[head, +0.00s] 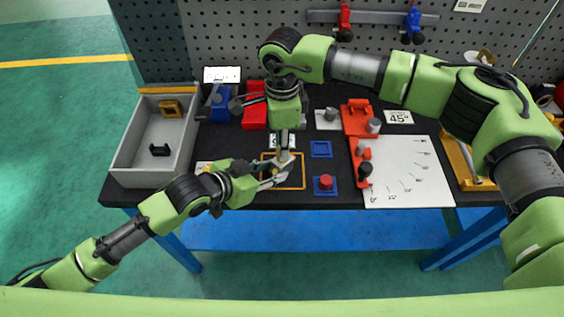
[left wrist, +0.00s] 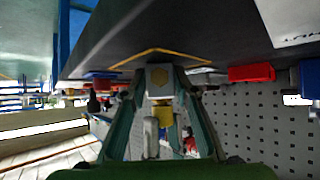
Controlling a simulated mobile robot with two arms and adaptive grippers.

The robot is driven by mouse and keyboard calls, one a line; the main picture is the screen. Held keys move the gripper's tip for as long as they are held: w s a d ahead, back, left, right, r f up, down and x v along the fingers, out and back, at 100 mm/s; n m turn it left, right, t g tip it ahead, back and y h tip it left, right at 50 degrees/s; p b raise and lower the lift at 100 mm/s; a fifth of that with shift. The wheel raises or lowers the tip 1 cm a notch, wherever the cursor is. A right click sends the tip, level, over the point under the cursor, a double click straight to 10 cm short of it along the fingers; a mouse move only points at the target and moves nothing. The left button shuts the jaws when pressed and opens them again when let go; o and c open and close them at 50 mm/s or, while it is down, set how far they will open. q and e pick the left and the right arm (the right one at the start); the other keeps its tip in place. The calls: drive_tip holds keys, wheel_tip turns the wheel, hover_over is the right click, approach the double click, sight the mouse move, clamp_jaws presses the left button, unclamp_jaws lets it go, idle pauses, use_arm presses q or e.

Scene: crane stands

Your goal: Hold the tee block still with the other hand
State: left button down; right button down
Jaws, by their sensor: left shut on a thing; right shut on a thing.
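The tee block (left wrist: 160,78) is a small grey block with a yellow hexagon on its face, seen in the left wrist view between my left gripper's fingers. In the head view it is mostly hidden where the grippers meet. My left gripper (head: 275,178) comes in low from the left and is shut on it, inside the yellow-outlined square (head: 302,186) on the table. My right gripper (head: 284,150) points down from above, shut on a small brass-coloured piece (left wrist: 162,114). This piece appears against the tee block; whether it is seated in it is unclear.
A grey bin (head: 122,165) stands at left. A red bin (head: 254,115) and a blue holder (head: 219,105) are behind. At right are a blue pad with a red knob (head: 326,183), red fixtures (head: 357,118) and a white angle board (head: 405,175). The pegboard closes the back.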

use_arm(q)
drive_tip(key=shift+f, duration=0.1)
use_arm(e)
drive_tip(key=shift+r+n, duration=0.1)
drive_tip(key=shift+n, duration=0.3)
drive_tip(key=n, duration=0.4)
drive_tip(key=shift+r, duration=2.05)
use_arm(q)
drive_tip(key=c, duration=1.5)
unclamp_jaws()
